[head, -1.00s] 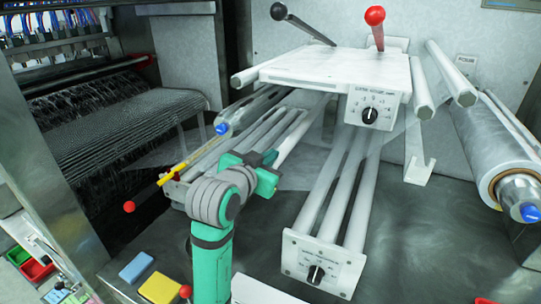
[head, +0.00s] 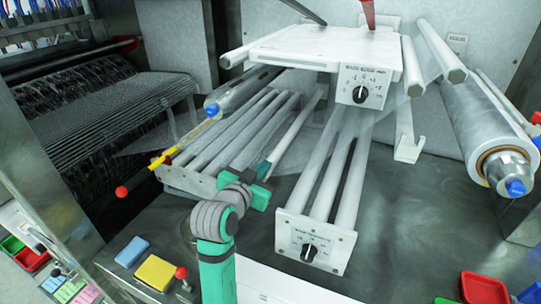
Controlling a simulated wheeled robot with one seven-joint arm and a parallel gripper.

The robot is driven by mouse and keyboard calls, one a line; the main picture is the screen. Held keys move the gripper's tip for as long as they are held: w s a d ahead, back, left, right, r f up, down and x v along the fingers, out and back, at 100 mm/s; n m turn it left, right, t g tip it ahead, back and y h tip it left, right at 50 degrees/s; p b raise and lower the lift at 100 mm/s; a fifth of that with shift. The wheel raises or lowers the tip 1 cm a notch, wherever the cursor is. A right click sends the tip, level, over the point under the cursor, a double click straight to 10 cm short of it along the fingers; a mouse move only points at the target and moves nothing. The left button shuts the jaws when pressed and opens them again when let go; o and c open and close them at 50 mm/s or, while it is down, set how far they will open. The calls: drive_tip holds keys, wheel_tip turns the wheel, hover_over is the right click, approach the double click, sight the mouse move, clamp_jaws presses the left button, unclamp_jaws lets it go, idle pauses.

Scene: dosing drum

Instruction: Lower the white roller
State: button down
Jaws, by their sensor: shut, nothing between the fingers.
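Several white rollers are in view, and I cannot tell for sure which one the task names. One slim white roller (head: 297,132) slopes up and away just beyond my gripper (head: 266,171). A bank of white rollers (head: 222,133) lies to its left, and another set of long white rollers (head: 335,185) runs down to a white end plate with a black knob (head: 310,250). My gripper is shut and empty at the lower end of the slim roller. Whether it touches the roller is unclear; the fingertips are small and partly hidden.
A white platform (head: 325,45) with a dial box (head: 361,86) stands above the rollers. A film roll (head: 490,125) is at the right. Blue (head: 132,251) and yellow (head: 155,272) pads and a red-knobbed lever (head: 182,272) are at the front left. The grey surface at right is mostly clear.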

wheel_tip(320, 180, down, 10)
drive_tip(key=shift+a, duration=0.2)
drive_tip(key=shift+r, duration=0.15)
